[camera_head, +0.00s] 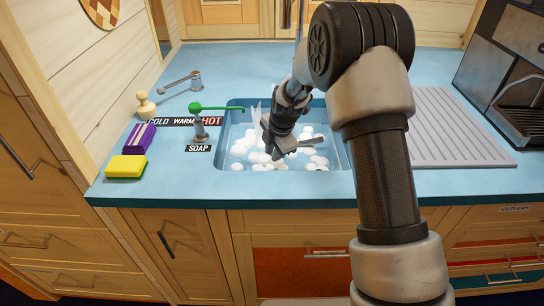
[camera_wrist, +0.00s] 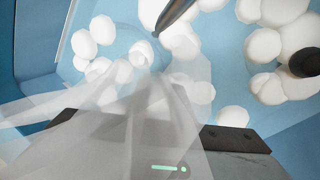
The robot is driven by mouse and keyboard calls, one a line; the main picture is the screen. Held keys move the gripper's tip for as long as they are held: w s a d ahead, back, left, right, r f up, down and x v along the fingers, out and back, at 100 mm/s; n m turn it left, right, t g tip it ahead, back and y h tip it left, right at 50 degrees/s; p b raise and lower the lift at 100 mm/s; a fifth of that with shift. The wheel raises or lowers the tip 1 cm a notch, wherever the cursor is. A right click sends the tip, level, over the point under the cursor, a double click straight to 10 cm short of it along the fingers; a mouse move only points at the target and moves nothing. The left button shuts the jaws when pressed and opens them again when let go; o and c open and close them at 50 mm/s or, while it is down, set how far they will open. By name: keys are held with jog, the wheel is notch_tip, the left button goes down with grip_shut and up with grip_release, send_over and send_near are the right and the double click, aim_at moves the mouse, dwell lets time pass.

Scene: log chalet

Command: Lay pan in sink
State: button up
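The sink (camera_head: 344,157) is a blue basin set in the counter, with clumps of white foam in it. My gripper (camera_head: 280,152) reaches down into the sink near its middle, among the foam. I cannot make out a pan in either view. The wrist view shows the blue sink floor (camera_wrist: 232,75) and white foam close up, with pale translucent streaks across the left and middle. A dark pointed piece (camera_wrist: 175,12) at the top and a dark rounded piece (camera_wrist: 304,63) at the right edge cannot be identified. I cannot tell whether my gripper is open or holds anything.
Left of the sink are a green-topped soap dispenser (camera_head: 202,122), a yellow sponge (camera_head: 126,167), a purple box (camera_head: 139,138), a pale knob-shaped piece (camera_head: 145,104) and a metal tap lever (camera_head: 180,82). A ridged drainboard (camera_head: 450,130) and coffee machine (camera_head: 515,75) stand right.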

jog(key=shift+o, duration=0.6)
jog(key=shift+s+f, duration=0.15)
jog(key=p+v, duration=0.2)
jog(key=v, duration=1.5)
jog(key=shift+r, duration=0.35)
jog(key=s+d+r+m+t+h, duration=0.1)
jog(key=s+d+r+m, duration=0.2)
jog(key=s+r+m, duration=0.3)
jog(key=s+d+r+m, duration=0.4)
jog(key=s+r+m, duration=0.1)
jog(key=s+r, duration=0.15)
jog(key=s+d+m+t, duration=0.2)
jog(key=s+d+m, duration=0.2)
jog(key=s+m, duration=1.1)
notch_tip(320, 180, up, 17)
jog(key=s+n+p, duration=0.1)
jog(key=s+p, duration=0.1)
jog(key=p, duration=1.4)
jog(key=shift+s+d+f+n+h+p, duration=0.15)
jog(key=shift+d+n+h+p, duration=0.1)
jog(key=shift+n+h+p, duration=0.15)
